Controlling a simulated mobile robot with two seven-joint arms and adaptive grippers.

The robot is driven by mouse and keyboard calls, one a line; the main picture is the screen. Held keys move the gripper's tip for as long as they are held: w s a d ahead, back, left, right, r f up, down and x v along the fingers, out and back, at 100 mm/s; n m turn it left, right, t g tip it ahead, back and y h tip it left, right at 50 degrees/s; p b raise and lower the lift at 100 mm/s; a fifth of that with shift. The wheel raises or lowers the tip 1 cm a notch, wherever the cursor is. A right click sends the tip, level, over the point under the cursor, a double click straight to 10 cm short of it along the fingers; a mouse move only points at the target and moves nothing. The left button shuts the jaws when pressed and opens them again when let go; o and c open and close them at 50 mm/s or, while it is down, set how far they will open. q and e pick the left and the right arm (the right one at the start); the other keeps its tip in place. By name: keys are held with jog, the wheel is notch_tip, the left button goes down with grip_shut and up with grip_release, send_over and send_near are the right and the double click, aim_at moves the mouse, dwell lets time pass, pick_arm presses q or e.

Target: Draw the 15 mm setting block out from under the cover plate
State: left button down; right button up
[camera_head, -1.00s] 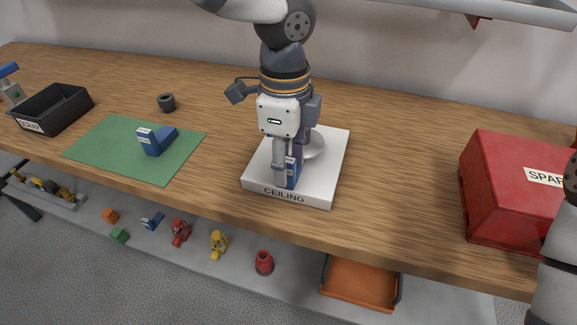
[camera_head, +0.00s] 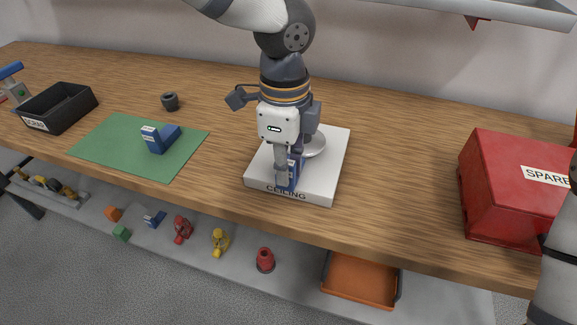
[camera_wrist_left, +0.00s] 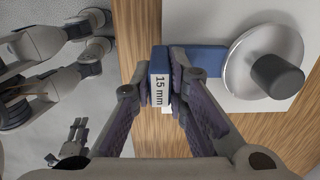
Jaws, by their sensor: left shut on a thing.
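The 15 mm setting block (camera_wrist_left: 159,92) is blue with a white label. My left gripper (camera_head: 284,178) is shut on its upright end, with a finger on each side in the left wrist view (camera_wrist_left: 161,85). Its blue tongue (camera_wrist_left: 208,61) runs to the rim of the round cover plate (camera_wrist_left: 238,60); how far it reaches beneath is hidden. In the head view the block (camera_head: 293,177) is at the front of the white CEILING slab (camera_head: 333,170), and the cover plate (camera_head: 316,145) is behind it, partly hidden by my gripper.
Another blue block (camera_head: 155,140) stands on the green mat (camera_head: 115,140). A black bin (camera_head: 75,109) and a dark ring (camera_head: 170,102) lie nearby. A red box (camera_head: 500,190) is at the right. Table to the slab's right is clear.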

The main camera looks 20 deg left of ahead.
pick_arm(q)
jog(key=shift+s, duration=1.2)
jog(key=shift+r, duration=2.05)
